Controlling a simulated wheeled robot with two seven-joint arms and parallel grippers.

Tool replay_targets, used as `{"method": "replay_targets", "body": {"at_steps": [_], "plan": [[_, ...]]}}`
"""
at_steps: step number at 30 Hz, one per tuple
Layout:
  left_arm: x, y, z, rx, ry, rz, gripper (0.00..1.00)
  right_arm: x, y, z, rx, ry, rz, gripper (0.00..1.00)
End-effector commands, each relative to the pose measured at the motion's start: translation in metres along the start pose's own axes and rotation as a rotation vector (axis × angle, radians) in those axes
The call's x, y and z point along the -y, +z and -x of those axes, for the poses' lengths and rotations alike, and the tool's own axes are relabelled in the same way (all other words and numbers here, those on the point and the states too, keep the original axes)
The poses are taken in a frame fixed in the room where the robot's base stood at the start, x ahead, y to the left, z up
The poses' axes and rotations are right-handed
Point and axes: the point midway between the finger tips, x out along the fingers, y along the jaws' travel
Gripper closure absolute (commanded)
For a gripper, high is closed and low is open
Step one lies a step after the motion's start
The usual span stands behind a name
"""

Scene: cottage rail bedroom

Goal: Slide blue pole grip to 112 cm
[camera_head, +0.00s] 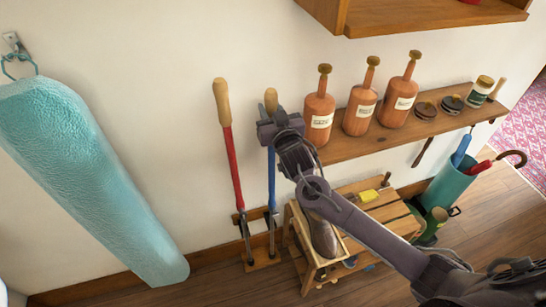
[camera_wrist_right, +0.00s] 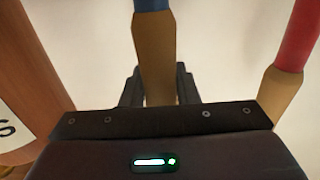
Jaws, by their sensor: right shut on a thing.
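The blue pole (camera_head: 271,180) stands upright against the wall, with a tan wooden grip (camera_head: 271,98) at its top and its foot in a wooden floor rack. My right gripper (camera_head: 267,128) is at the lower part of that grip, shut on it. In the right wrist view the grip (camera_wrist_right: 154,55) runs between the two dark fingers (camera_wrist_right: 157,88), with the blue shaft (camera_wrist_right: 152,5) at the top edge. No centimetre marks can be read on the pole. My left gripper is not in view.
A red pole (camera_head: 233,165) with its own wooden grip stands close left. Several orange bottles (camera_head: 319,115) stand on the wall shelf (camera_head: 345,150) to the right. A wooden step stool (camera_head: 372,205) holds a dark shoe below my arm. A teal padded board (camera_head: 95,175) hangs far left.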

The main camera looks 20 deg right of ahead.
Motion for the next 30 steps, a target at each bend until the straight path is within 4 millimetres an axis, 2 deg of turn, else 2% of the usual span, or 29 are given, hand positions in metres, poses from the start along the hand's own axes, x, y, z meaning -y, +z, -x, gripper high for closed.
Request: {"method": "replay_targets", "body": {"at_steps": [3, 30], "plan": [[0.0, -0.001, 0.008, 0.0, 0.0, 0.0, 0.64, 0.0, -0.011, 0.0, -0.006, 0.001, -0.003, 0.89], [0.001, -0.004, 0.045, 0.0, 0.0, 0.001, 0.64, 0.0, -0.056, 0.0, -0.007, 0.0, -0.002, 0.89]]}}
